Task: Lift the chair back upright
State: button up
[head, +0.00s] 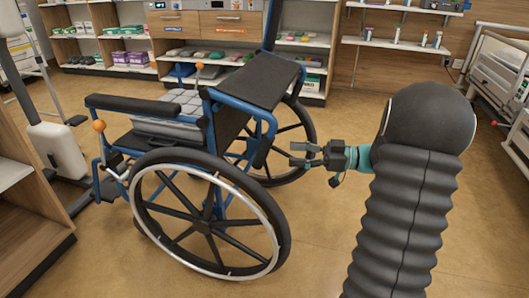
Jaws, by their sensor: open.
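The chair is a wheelchair with a blue frame (212,125), standing on its wheels in the middle of the head view and facing left. Its grey checked seat (180,103) is partly hidden by the near armrest (140,104). The black chair back (258,80) is tilted rearward, to the right, and does not stand upright. A curved blue tube runs along its near side. My gripper (297,155) is open and empty, pointing left, to the right of the chair back and lower than its top edge. It looks apart from the chair, though depth is hard to judge.
The near large wheel (207,213) and far wheel (287,142) flank the frame. Orange-knobbed levers (99,125) stick up. Stocked shelves (195,60) line the back wall. A wooden cabinet (28,215) stands left, a bed (500,70) right. Floor behind the chair is clear.

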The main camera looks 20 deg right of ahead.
aim_at(264, 152)
jog(key=x, duration=0.9)
jog(key=shift+a, duration=0.1)
grip_shut()
